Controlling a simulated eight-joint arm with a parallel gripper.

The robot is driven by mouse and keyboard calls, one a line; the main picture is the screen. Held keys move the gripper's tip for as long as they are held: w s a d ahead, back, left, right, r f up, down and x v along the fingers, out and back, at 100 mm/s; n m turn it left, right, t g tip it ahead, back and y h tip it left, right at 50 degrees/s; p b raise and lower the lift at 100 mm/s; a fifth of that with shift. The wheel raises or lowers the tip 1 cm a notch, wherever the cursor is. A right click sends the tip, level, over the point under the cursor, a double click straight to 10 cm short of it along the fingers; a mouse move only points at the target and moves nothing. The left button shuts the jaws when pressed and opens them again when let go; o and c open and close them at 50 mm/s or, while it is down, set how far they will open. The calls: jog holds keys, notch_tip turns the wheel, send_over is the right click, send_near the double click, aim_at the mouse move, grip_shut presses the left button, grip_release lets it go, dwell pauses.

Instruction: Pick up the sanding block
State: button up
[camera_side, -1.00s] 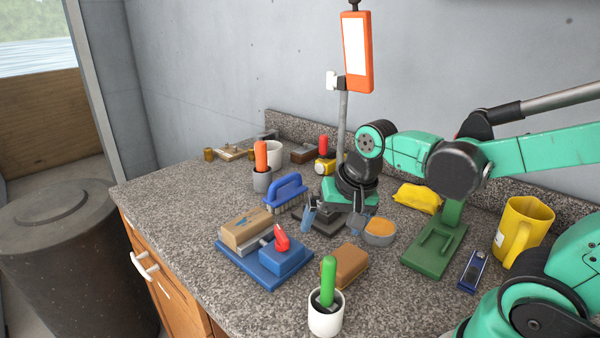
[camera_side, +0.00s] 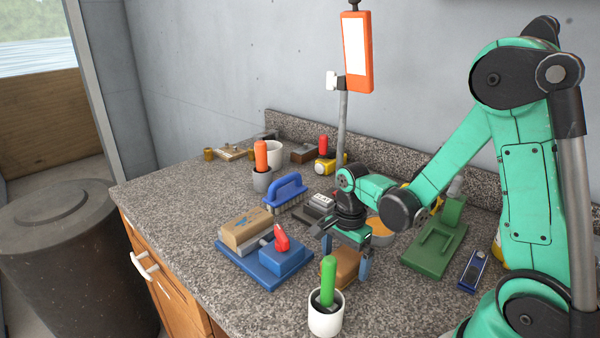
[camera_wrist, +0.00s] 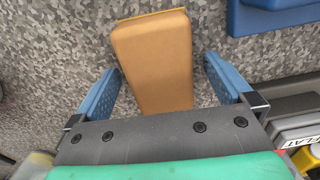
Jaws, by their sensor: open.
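The sanding block looks to be the plain brown block (camera_side: 346,268) lying on the speckled counter behind the white cup with the green handle; my gripper partly hides it in the side view. My gripper (camera_side: 346,258) is open right over it, with one blue finger to each side. In the wrist view the brown block (camera_wrist: 155,60) lies lengthwise between the open fingers of my gripper (camera_wrist: 160,80). Counter shows between the block and each finger, so nothing is gripped. The near end of the block is hidden behind the gripper body.
Close by stand a white cup (camera_side: 325,318) with a green-handled tool and a blue base (camera_side: 250,265) bearing a tan block. A blue-handled brush (camera_side: 286,192), an orange-topped round tin (camera_side: 380,232) and a green stand (camera_side: 430,252) surround the spot. The front left counter is clear.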

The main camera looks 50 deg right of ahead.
aim_at(345, 257)
jog(key=shift+f, duration=0.3)
jog(key=c, duration=1.3)
jog(key=shift+r, duration=0.15)
notch_tip(345, 257, up, 20)
